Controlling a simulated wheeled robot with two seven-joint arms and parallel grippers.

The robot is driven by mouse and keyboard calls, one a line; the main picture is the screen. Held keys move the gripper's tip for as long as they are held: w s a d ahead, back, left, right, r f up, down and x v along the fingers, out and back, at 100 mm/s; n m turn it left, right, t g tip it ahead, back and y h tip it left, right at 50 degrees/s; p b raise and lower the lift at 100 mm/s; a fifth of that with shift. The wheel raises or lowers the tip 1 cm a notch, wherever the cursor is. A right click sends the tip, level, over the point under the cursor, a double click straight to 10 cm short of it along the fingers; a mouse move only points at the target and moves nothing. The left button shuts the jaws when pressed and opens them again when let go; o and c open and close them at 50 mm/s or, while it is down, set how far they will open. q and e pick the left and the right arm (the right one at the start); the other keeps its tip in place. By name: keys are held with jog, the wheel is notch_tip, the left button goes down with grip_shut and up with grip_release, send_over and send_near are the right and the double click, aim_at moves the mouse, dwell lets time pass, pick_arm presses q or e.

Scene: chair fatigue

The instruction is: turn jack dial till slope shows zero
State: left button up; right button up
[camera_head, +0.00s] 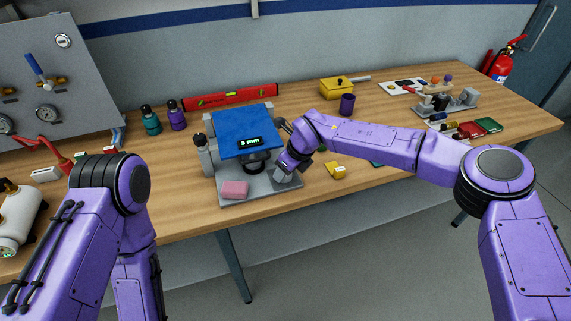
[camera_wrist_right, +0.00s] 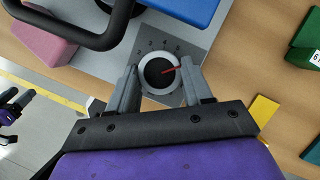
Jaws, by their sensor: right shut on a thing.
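A round dial (camera_wrist_right: 160,73) with a white rim, dark face and red pointer sits on a grey plate with numbers. The pointer aims to the right, near the higher numbers. My right gripper (camera_wrist_right: 160,85) is shut on the dial, one finger on each side. In the head view my right gripper (camera_head: 284,176) is at the front right of the jack's grey base (camera_head: 262,187) and hides the dial. A blue platform (camera_head: 243,130) is on top, with a small black display (camera_head: 249,142) in green characters, too small to read surely. What seems my left gripper (camera_wrist_right: 14,110) shows small at the wrist view's edge.
A pink block (camera_head: 234,189) lies on the base's front left. A yellow item (camera_head: 335,170) lies right of my gripper. A red level (camera_head: 231,97), two bottles (camera_head: 177,115) and a purple cup (camera_head: 347,103) stand behind. A dark curved bar (camera_wrist_right: 85,30) is near the dial.

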jog(key=shift+w+n+y, duration=0.1)
jog(key=shift+n+y, duration=0.2)
jog(key=shift+n, duration=0.7)
jog(key=shift+w+n+g, duration=0.1)
jog(key=shift+n+g, duration=0.5)
jog(key=shift+n, duration=0.3)
jog(key=n+b, duration=0.1)
jog(key=n, duration=0.1)
jog(key=n+g, duration=0.1)
jog(key=n, duration=0.1)
jog(key=shift+w+f+g+y+b, duration=0.1)
jog(key=shift+g+y+b, duration=0.2)
jog(key=shift+b, duration=0.1)
jog(key=shift+w+n+g+b, duration=0.1)
jog(key=shift+n+g+b, duration=0.55)
jog(key=shift+n, duration=1.45)
jog(key=shift+g, duration=0.25)
jog(key=o, duration=1)
jog(key=shift+o, duration=0.2)
jog(key=shift+d+r, duration=0.1)
jog(key=shift+r, duration=0.1)
